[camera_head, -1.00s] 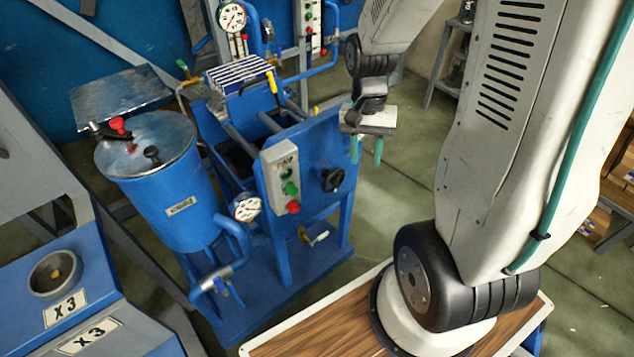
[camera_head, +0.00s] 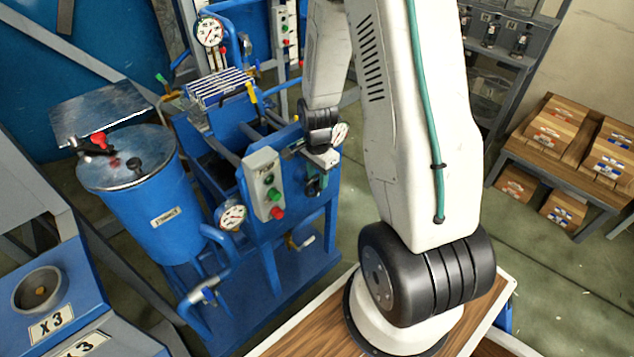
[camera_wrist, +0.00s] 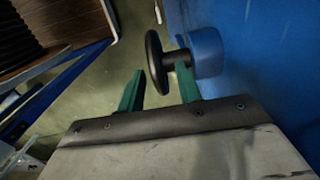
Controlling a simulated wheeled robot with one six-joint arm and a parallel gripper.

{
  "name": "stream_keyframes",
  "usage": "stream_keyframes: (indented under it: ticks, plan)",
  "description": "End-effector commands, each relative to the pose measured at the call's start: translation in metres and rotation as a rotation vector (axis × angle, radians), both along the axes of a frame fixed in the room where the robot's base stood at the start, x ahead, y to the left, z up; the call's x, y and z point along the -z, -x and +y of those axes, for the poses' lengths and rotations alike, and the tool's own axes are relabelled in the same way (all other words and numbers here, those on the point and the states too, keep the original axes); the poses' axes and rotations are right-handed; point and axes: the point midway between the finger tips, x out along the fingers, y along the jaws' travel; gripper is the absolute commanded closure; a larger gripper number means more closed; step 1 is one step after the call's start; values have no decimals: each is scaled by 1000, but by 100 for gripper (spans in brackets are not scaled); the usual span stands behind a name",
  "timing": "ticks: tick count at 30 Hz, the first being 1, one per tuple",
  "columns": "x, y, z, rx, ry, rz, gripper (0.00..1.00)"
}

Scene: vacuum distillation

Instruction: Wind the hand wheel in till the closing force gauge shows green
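The black hand wheel (camera_wrist: 155,62) shows nearly edge-on in the wrist view, on a short shaft from a blue hub (camera_wrist: 208,52). My gripper (camera_wrist: 160,80) is open, its green fingers on either side of the wheel's lower rim, with gaps visible. The right finger lies between wheel and hub. In the head view my gripper (camera_head: 316,186) is at the front of the blue press frame (camera_head: 290,215) and hides most of the wheel. A white dial (camera_head: 340,132) shows just beside my wrist. I cannot tell whether it is the closing force gauge; its reading is too small.
A grey button box (camera_head: 263,183) with green and red buttons is left of my gripper. Another gauge (camera_head: 232,215) and a blue lidded tank (camera_head: 150,210) stand farther left. A valve handle (camera_head: 302,242) is below. Open floor lies right of the frame.

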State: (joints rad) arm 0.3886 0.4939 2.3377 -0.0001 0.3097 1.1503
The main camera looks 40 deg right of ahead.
Motion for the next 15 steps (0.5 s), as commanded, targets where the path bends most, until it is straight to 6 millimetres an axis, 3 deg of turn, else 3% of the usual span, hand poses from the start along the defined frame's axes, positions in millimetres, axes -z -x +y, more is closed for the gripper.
stream_keyframes:
  ticks: [6,15]
  plan:
    - [24,0,0,-2,-1,1,65]
    - [28,0,1,-2,0,0,65]
